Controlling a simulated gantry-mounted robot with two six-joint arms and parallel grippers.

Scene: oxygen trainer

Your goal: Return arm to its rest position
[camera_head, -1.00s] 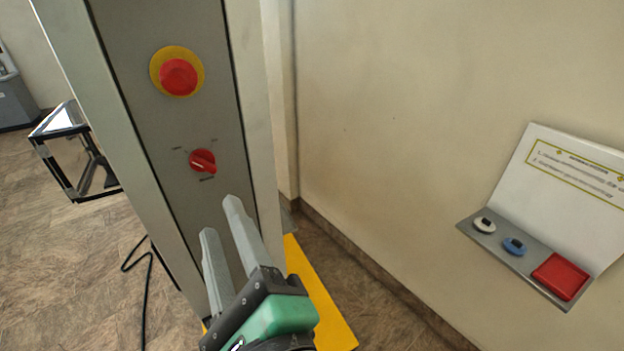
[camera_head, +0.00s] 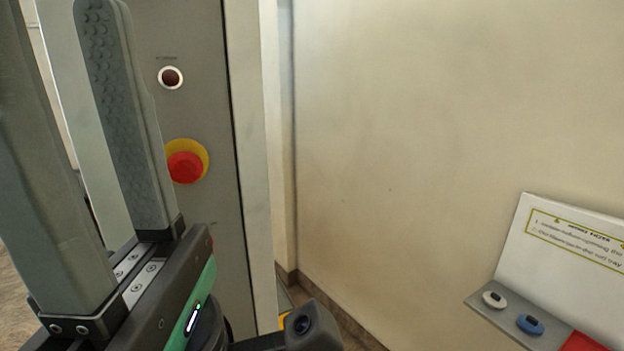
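My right gripper (camera_head: 62,60) is large and close to the camera at the left of the head view. Its two grey fingers point up and stand apart, with nothing between them. Its black and green body fills the lower left, and its wrist camera (camera_head: 302,325) shows at the bottom. The gripper overlaps the grey control column (camera_head: 215,40) in the picture, with no visible contact. The red rotary knob (camera_head: 210,238) is almost all hidden behind the gripper body. My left gripper is not in view.
The column carries a red emergency button on a yellow ring (camera_head: 185,165) and a round white-rimmed indicator (camera_head: 171,77). A wall panel (camera_head: 560,250) with white, blue and red parts is at the lower right. The beige wall between is clear.

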